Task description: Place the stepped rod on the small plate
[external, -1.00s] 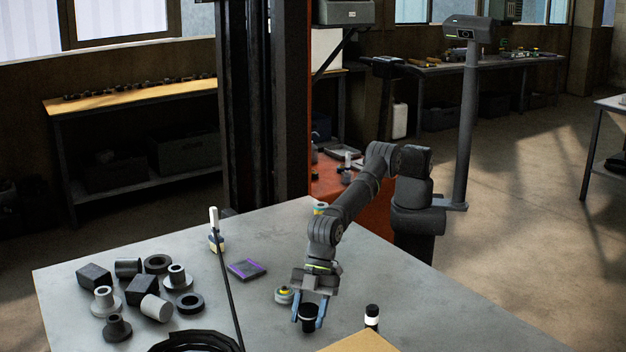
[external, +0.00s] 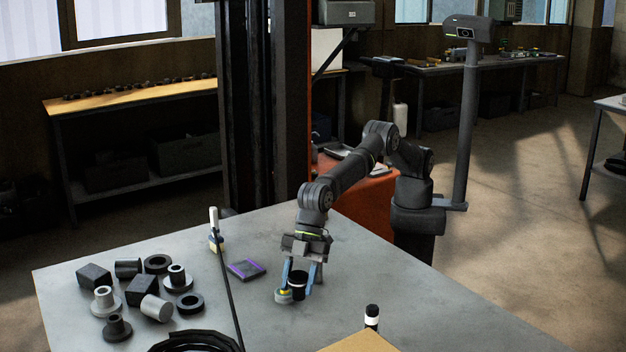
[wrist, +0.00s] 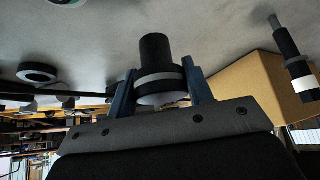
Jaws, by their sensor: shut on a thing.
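My gripper (external: 299,272) is shut on the stepped rod (external: 298,285), a black piece with a light band. In the wrist view the rod (wrist: 154,52) sits between the fingertips (wrist: 160,88), its narrower black end pointing away from the gripper. I cannot tell the exact gap between the rod and the table. The small plate (external: 246,269), dark and square with purple edges, lies flat on the table to the left of the gripper. Nothing is on it.
A grey disc with a yellow top (external: 283,296) is close by the rod's left. A thin dark pole (external: 229,285) runs left of the plate. Several dark and grey parts (external: 140,290) cluster at left. A black-and-white rod (external: 372,317) stands by a tan box (external: 358,342). The table's right side is clear.

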